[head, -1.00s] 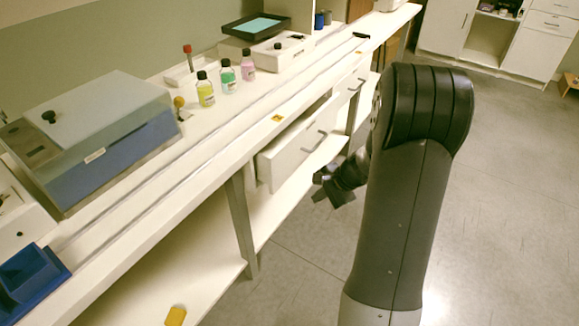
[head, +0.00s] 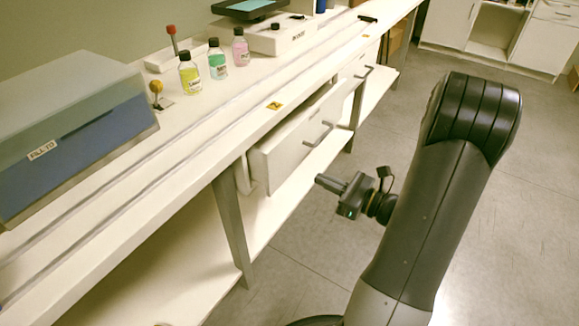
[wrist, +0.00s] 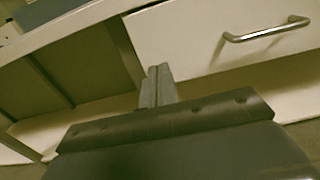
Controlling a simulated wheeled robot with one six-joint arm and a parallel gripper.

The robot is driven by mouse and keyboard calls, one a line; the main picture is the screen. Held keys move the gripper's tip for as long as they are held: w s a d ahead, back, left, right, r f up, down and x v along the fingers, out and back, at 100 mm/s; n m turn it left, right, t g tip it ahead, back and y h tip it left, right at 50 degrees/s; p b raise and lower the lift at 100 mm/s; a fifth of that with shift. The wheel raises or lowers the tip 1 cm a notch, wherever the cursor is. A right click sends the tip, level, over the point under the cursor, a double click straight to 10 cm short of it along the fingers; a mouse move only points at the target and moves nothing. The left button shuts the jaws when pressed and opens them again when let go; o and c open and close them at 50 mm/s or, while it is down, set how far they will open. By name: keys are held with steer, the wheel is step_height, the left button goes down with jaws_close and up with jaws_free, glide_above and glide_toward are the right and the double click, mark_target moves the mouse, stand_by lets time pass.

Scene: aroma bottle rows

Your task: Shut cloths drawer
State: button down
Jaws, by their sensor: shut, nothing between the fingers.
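A white drawer (head: 285,150) under the bench top stands partly pulled out, its front jutting past the bench frame. No label telling that it holds cloths can be read, and its inside is hidden. It has a metal bar handle (head: 319,134). My gripper (head: 318,179) is shut and empty, out in front of the drawer and slightly lower, with a gap between in the head view. In the wrist view, my shut fingers (wrist: 159,70) point towards the drawer front (wrist: 185,35), near its left end. The handle (wrist: 265,30) is to their right.
A bench leg (head: 232,225) stands left of the drawer and a lower shelf (head: 275,205) runs beneath it. Another drawer handle (head: 363,72) is farther along. Bottles (head: 217,60) and a blue box (head: 80,140) stand on the bench top. The floor at right is clear.

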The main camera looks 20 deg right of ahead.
mark_target(280, 160)
steer(key=b+x, duration=0.1)
steer(key=x, duration=0.9)
steer(key=shift+w+a+b, duration=0.15)
steer(key=shift+a+b, duration=0.05)
steer(key=shift+b, duration=0.2)
steer(key=x, duration=0.4)
steer(key=shift+w+a, duration=0.2)
steer(key=shift+w+r, duration=0.1)
steer(key=shift+w, duration=0.05)
steer(key=shift+r, duration=0.1)
